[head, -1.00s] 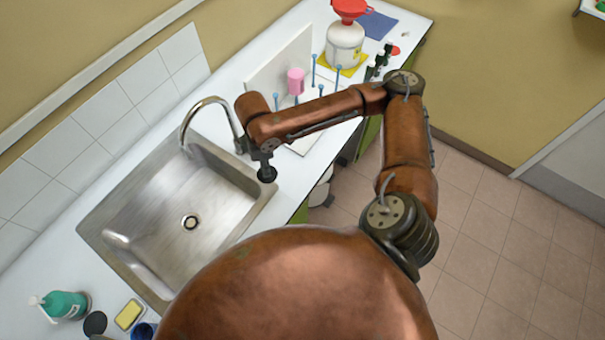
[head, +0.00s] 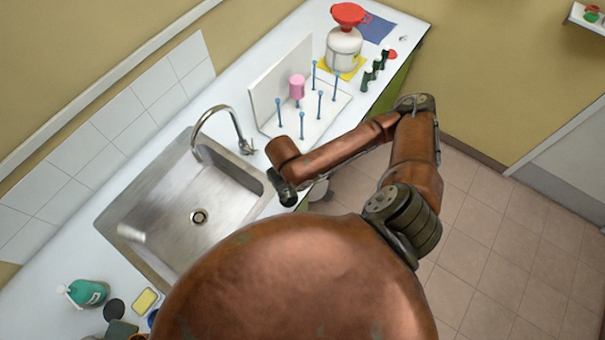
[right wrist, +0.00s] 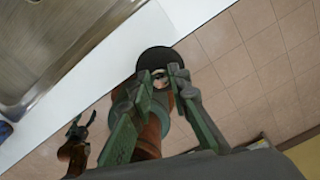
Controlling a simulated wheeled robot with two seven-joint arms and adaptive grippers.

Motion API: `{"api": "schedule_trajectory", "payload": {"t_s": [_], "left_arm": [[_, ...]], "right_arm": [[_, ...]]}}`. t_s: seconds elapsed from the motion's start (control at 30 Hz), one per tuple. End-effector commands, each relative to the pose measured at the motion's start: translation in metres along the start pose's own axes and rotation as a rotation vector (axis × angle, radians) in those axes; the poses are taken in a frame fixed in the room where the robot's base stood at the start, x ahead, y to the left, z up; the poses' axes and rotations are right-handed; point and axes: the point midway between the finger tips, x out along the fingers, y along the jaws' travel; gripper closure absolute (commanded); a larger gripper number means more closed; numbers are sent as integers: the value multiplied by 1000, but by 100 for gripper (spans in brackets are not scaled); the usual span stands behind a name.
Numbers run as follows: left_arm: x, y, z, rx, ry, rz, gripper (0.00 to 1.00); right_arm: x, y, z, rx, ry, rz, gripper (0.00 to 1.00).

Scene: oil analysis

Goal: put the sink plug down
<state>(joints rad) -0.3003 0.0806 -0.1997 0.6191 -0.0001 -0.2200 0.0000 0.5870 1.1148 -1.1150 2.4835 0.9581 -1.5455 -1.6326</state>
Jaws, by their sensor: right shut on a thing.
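The sink plug (right wrist: 158,58) is a black disc with a part gripped between the fingers of my right gripper (right wrist: 161,78). In the head view my right gripper (head: 287,196) is at the counter's front edge, right of the sink; the plug is hard to make out there. In the wrist view the plug overlaps the counter edge and the floor, apart from the sink. My left gripper (right wrist: 80,126) looks open and empty in the wrist view, at the lower left. The steel sink (head: 160,240) is empty, with its drain (head: 199,216) uncovered.
A tap (head: 225,120) stands behind the sink. A white drying rack (head: 270,90) with blue pegs and a pink cup (head: 297,86) stands to the right. A green bottle (head: 87,292), a black disc (head: 114,310) and a yellow sponge (head: 145,301) are at the lower left.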

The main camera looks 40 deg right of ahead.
Motion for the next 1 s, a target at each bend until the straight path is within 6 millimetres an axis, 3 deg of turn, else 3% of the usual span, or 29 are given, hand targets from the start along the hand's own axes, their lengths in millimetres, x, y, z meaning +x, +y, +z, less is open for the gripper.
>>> {"api": "schedule_trajectory", "payload": {"t_s": [0.2,0.43,0.7,0.87,1.0], "left_arm": [[-15,0,-2,0,0,1,37],[-6,1,-1,0,0,1,37],[34,3,4,0,-1,2,37],[18,3,1,0,0,3,37],[14,3,0,0,1,2,37]], "right_arm": [[-4,1,-19,-280,2,1,100],[3,-3,-18,-368,-2,-2,100],[24,-31,13,-362,-3,-5,100],[31,-53,37,-360,1,-3,100],[53,-68,55,-362,3,-1,100]]}}
